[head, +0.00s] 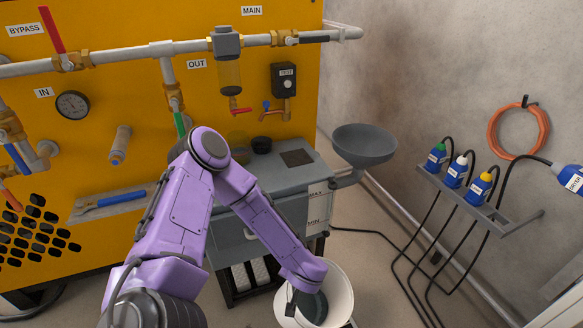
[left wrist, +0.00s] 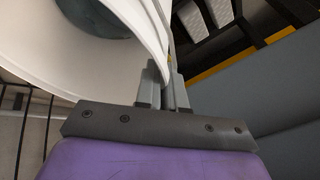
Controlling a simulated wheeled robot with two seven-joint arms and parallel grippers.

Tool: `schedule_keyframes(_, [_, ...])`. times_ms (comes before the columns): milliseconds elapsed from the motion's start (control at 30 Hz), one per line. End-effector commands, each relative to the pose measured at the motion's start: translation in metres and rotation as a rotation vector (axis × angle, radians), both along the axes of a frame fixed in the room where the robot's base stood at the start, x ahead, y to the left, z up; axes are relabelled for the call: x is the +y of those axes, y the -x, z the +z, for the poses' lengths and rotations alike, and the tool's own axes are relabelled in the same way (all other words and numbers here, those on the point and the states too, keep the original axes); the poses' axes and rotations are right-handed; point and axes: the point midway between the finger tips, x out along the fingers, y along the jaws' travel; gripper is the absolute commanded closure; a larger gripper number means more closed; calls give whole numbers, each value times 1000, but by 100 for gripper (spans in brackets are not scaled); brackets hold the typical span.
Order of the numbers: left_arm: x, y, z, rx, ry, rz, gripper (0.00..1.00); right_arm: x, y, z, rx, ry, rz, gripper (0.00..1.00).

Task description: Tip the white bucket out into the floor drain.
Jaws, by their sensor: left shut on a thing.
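The white bucket (head: 343,290) is at the bottom centre of the head view, partly cut off by the frame edge. Dark grey-green contents (head: 313,306) show inside it. My left gripper (head: 291,296) is shut on the bucket's wall at its rim, on the left side. In the left wrist view the fingers (left wrist: 163,92) pinch the white bucket wall (left wrist: 62,68), and the dark contents (left wrist: 100,15) show at the top. I cannot make out a floor drain in either view. My right gripper is not in view.
A grey tank (head: 265,205) stands just behind the bucket. A grey funnel (head: 363,147) is on its right. Bottles (head: 457,172) with black hoses hang on a wall rack. The hoses trail over the floor to the right. A yellow valve panel (head: 130,95) fills the left.

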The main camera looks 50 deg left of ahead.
Motion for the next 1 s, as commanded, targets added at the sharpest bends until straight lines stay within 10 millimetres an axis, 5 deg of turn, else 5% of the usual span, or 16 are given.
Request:
schedule_keyframes(400, [-13, -8, 25, 66, -146, -1, 100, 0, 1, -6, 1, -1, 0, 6])
schedule_keyframes(1000, [-8, -4, 26, 67, -149, -1, 100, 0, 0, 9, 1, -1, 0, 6])
